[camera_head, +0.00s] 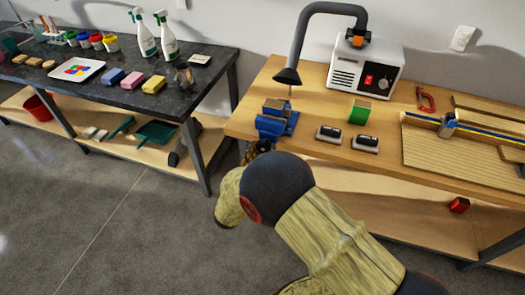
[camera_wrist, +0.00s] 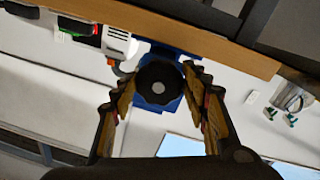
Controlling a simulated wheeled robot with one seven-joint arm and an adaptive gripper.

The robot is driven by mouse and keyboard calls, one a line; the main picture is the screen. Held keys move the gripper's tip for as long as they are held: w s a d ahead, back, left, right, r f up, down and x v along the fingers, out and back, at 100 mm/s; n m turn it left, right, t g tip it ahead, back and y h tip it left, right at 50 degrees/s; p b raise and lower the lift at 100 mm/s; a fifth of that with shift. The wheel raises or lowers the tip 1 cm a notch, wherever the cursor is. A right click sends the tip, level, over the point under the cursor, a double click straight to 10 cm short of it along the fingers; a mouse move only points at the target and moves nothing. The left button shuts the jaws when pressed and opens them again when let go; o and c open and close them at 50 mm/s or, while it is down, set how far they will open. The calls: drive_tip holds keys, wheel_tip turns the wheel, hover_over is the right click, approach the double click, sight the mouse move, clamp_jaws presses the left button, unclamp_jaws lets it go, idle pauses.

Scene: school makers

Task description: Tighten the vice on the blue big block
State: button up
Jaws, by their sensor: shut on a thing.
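A blue vice (camera_head: 270,127) stands at the left front corner of the wooden workbench. A block with a tan top (camera_head: 275,104) sits between its jaws; its blue sides are hard to tell from the vice. My gripper (camera_head: 262,147) is at the front of the vice, mostly hidden behind my arm in the head view. In the wrist view my gripper (camera_wrist: 158,88) is shut on the round black knob (camera_wrist: 159,84) of the vice, one finger on each side. Part of the blue vice body (camera_wrist: 172,60) shows behind the knob.
A fume extractor (camera_head: 365,68) with a bent hose (camera_head: 300,40) ends just above the vice. A dark table (camera_head: 195,97) with sponges and bottles stands left.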

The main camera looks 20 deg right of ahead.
drive_tip(key=shift+s+d+f, duration=0.15)
drive_tip(key=shift+s+f, duration=0.05)
drive_tip(key=shift+f, duration=0.05)
drive_tip(key=o, duration=1.1)
drive_tip(key=shift+r, duration=0.2)
drive_tip(key=shift+o, duration=0.2)
drive_tip(key=shift+w, duration=0.1)
drive_tip(key=shift+a, duration=0.2)
drive_tip(key=v, duration=1.2)
drive_tip(key=shift+d, duration=0.1)
